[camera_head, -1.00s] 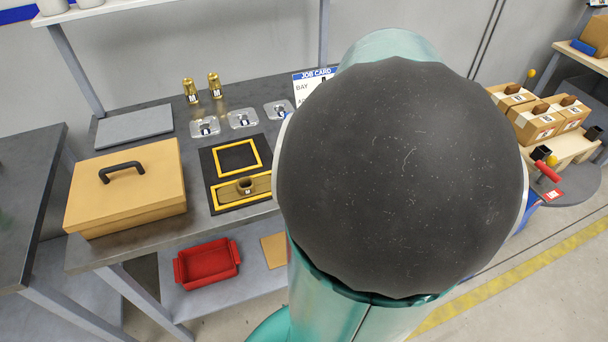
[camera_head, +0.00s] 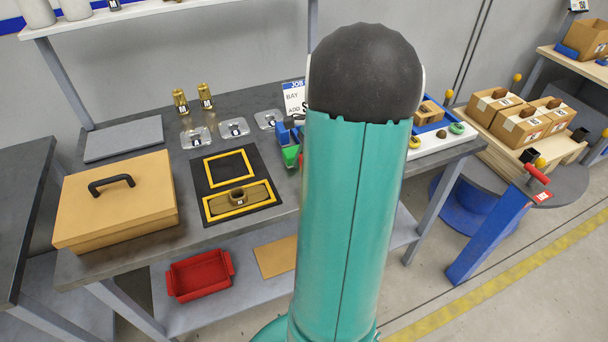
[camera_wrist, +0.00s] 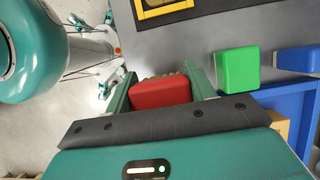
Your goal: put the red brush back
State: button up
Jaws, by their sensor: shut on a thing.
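In the wrist view, my gripper (camera_wrist: 155,76) is shut on the red brush (camera_wrist: 160,94), its two green fingers on either side of the red block. A little tan shows at the brush's far edge, perhaps bristles. A green block (camera_wrist: 237,68) and a blue block (camera_wrist: 298,59) stand to the right of the held brush, apart from it. In the head view my arm hides most of the gripper; the green piece (camera_head: 290,156) and the blue piece (camera_head: 282,134) show just left of the arm.
A black board with yellow frames (camera_head: 236,180) lies on the bench; its front frame holds a brown piece (camera_head: 238,198). A tan case (camera_head: 115,205) stands to the left. A blue tray (camera_wrist: 291,101) is close by my gripper. A red bin (camera_head: 200,276) sits on the lower shelf.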

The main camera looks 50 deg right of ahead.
jog(key=shift+w+d+f, duration=0.1)
jog(key=shift+d+f, duration=0.05)
jog(key=shift+f, duration=0.8)
jog(key=shift+w+d+f, duration=0.1)
jog(key=shift+f, duration=0.85)
jog(key=shift+f, duration=0.1)
jog(key=o, duration=1)
